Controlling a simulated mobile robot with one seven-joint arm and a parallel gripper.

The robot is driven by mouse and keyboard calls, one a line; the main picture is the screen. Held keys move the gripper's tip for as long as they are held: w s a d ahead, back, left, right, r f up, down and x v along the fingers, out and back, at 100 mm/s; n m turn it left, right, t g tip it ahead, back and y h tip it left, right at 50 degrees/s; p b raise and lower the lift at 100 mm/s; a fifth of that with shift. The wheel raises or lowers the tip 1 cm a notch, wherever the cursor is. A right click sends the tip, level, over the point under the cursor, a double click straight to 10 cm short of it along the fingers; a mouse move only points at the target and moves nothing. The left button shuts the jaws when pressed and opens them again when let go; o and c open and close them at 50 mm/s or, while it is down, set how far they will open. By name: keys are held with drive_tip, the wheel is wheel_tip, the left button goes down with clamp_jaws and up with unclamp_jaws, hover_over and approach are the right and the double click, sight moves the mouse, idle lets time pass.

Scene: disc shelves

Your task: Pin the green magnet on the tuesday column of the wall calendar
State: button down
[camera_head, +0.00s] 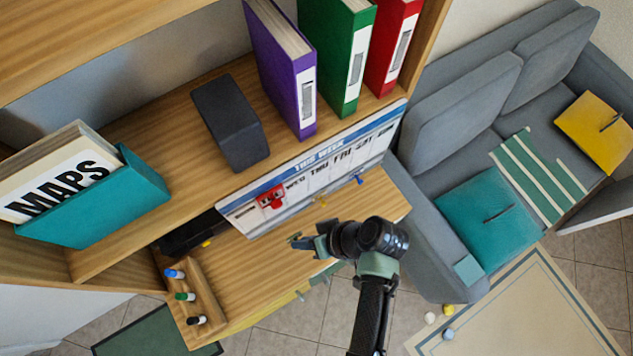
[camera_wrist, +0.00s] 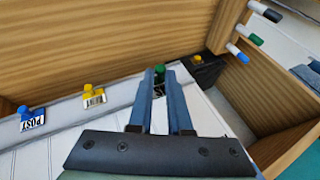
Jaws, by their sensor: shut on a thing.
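The wall calendar (camera_head: 318,180) is a white board with a blue "THIS WEEK" header, leaning over the desk in the head view. WED, THU and FRI labels are readable. A red piece (camera_head: 270,197) sits at its left part, and I cannot read a Tuesday label there. My gripper (camera_head: 298,242) is in front of the board's lower left, above the desk. In the wrist view its fingers (camera_wrist: 160,98) are closed around the green magnet (camera_wrist: 159,70), whose green knob shows at the fingertips. Whether it touches the board cannot be told.
A yellow magnet (camera_wrist: 94,96) and a blue magnet (camera_wrist: 28,116) with small cards sit along the board's lower edge. A black box (camera_head: 190,234) stands left of the board. A wooden holder (camera_head: 205,298) with markers is at the desk's left end. Binders stand on the shelf above.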

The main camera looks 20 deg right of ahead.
drive_tip(key=shift+w+a+r+b, duration=0.1)
drive_tip(key=shift+w+a+b, duration=0.25)
drive_tip(key=shift+w, duration=0.5)
drive_tip(key=shift+w+a+b, duration=0.3)
drive_tip(key=shift+w+b, duration=0.05)
drive_tip(key=shift+w, duration=0.5)
drive_tip(key=shift+w+a+r+b, duration=0.1)
drive_tip(key=shift+w+a+b, duration=0.25)
drive_tip(key=shift+w, duration=0.5)
drive_tip(key=shift+w+a, duration=0.15)
drive_tip(key=shift+w, duration=0.3)
drive_tip(key=c, duration=0.8)
unclamp_jaws()
drive_tip(key=shift+o, duration=0.2)
